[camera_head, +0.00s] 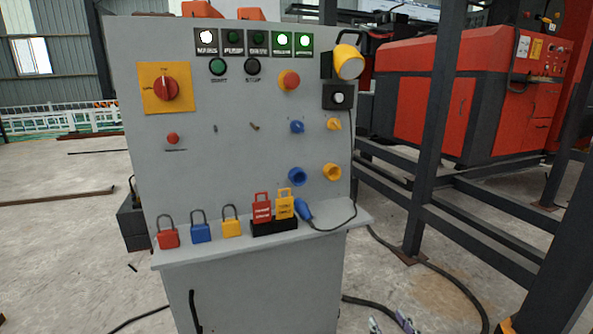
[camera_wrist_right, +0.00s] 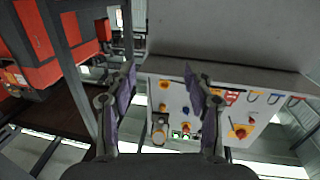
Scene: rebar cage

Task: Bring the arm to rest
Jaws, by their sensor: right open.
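My right gripper (camera_head: 391,323) shows only by its fingertips at the bottom edge of the head view, low and to the right of the grey control cabinet (camera_head: 262,285). In the right wrist view my right gripper (camera_wrist_right: 160,72) has its two purple-padded fingers well apart, with nothing between them. The cabinet's panel (camera_wrist_right: 172,100) appears upside down beyond the fingers, apart from them. My left gripper is not in view.
Red, blue and yellow padlocks (camera_head: 200,232) stand on the cabinet's shelf, with red and yellow tags (camera_head: 262,208) in a black holder. A blue plug (camera_head: 303,209) lies beside them on a cable. Dark steel posts (camera_head: 437,130) and a red machine (camera_head: 450,95) stand right.

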